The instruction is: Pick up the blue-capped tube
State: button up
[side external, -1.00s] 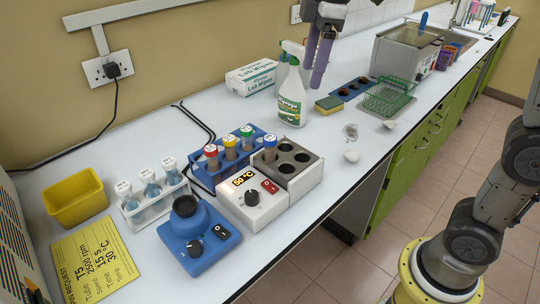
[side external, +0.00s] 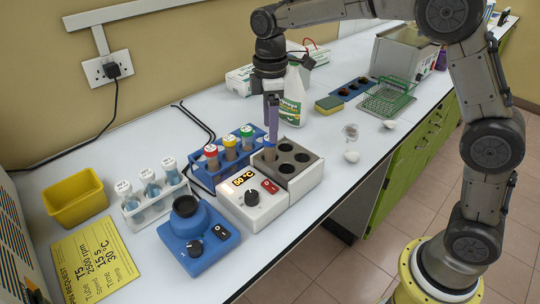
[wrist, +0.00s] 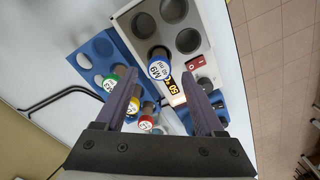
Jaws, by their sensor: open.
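The blue-capped tube (side external: 269,153) stands in a corner hole of the grey heating block (side external: 313,160). In the wrist view its round cap (wrist: 159,69), with a white labelled top and blue rim, faces the camera. My gripper (side external: 271,122) is open and points down just above this tube. In the wrist view the gripper (wrist: 158,80) has one finger on each side of the cap as seen, with gaps on both sides. From the side, the fingers partly hide the cap, and I cannot tell how far they reach down beside it.
A blue rack (side external: 199,163) with red-, yellow- and green-capped tubes stands close to the left of the block. A blue mixer (side external: 196,236), a white rack of vials (side external: 150,196) and a spray bottle (side external: 293,100) are around. Several block holes are empty.

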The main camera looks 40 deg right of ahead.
aim_at(269, 143)
jog(key=shift+w+f, duration=0.1)
jog(key=shift+f, duration=2.75)
grip_shut()
